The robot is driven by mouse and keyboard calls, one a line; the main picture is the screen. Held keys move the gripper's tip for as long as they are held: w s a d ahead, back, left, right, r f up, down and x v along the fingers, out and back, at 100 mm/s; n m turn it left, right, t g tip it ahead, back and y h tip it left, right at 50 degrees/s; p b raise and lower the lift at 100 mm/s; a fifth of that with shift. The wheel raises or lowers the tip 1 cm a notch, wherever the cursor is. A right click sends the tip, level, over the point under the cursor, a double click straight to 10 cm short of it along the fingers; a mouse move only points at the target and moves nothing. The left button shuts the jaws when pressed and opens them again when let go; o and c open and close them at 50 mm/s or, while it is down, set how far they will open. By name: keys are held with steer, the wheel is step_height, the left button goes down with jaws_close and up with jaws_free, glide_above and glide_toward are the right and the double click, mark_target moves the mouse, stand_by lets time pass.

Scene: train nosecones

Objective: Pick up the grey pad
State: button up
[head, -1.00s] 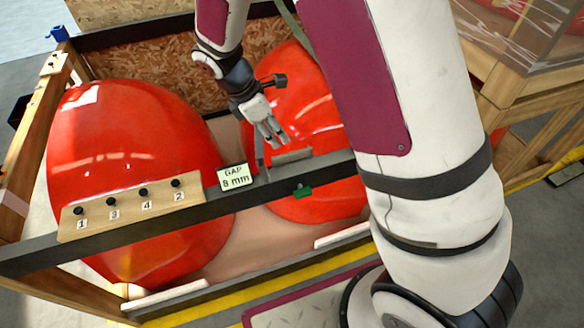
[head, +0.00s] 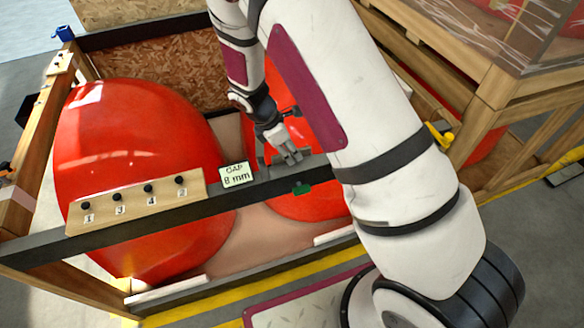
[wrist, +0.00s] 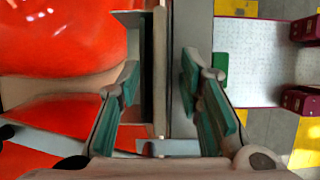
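My gripper (head: 291,157) is over the dark rail at the front of the crate, beside the gap sign. In the wrist view my gripper (wrist: 160,72) is open, its green-padded fingers apart. Between them is a thin upright grey-brown strip (wrist: 159,45) beside a dark grey holder (wrist: 147,60); it may be the grey pad seen edge-on, but I cannot tell for sure. No contact with the fingers shows. In the head view the grey holder (head: 264,158) is partly hidden by my gripper.
The rail (head: 225,203) carries a "GAP 8 mm" sign (head: 236,174), a green tag (head: 303,189) and a wooden peg board (head: 135,203). Large red nosecones (head: 140,150) fill the crate behind it. A wrapped crate (head: 540,50) stands at right.

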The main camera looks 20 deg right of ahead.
steer(key=shift+f, duration=0.15)
stand_by(0.4)
jaws_close()
